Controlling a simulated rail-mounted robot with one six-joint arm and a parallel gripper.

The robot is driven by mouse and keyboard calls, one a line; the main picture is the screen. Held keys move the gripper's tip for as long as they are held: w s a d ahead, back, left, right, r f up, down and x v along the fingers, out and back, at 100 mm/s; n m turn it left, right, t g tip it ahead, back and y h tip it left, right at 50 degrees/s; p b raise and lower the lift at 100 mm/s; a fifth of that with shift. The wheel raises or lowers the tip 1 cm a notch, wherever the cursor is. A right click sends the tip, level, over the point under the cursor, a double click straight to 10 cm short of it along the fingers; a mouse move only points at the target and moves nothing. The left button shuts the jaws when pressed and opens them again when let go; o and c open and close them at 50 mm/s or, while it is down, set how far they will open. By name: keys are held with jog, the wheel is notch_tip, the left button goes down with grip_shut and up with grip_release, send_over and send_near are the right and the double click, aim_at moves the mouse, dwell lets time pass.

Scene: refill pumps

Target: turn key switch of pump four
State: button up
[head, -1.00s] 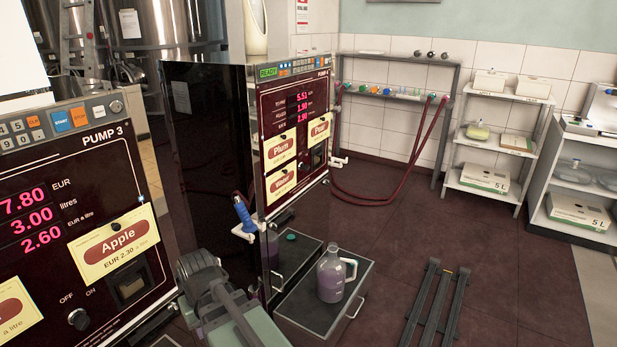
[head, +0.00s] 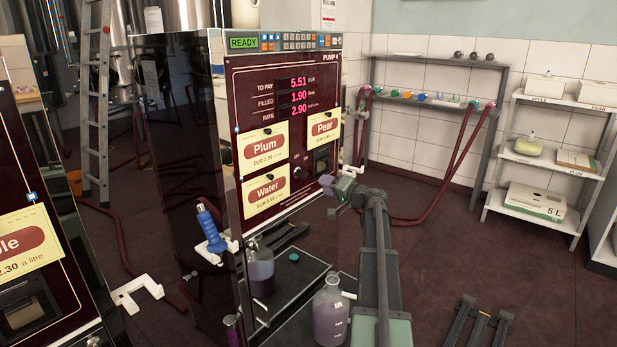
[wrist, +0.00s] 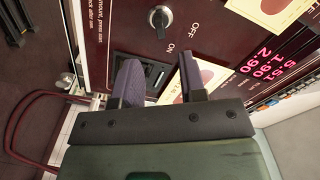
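Pump four (head: 235,190) has a dark red front panel, a green READY light and a display of 5.51, 1.90 and 2.90. Its key switch (head: 300,172) is a small dark knob below the Pear label. In the wrist view the key switch (wrist: 160,18) shows at the top, with OFF and ON printed beside it. My gripper (head: 333,184) is in front of the panel, to the right of and a little below the switch. In the wrist view my gripper (wrist: 160,80) is open, its two fingers apart with nothing between them. The switch lies beyond the fingertips, untouched.
A blue nozzle (head: 210,226) hangs on the pump's left side. A jug of purple liquid (head: 328,310) stands below, close to my arm. A dark slot unit (wrist: 152,76) sits on the panel behind my fingers. Pump three (head: 50,220) is at left. Red hoses (head: 455,165) hang behind.

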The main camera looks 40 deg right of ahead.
aim_at(305, 177)
jog(key=x, duration=1)
jog(key=shift+w, duration=0.3)
grip_shut()
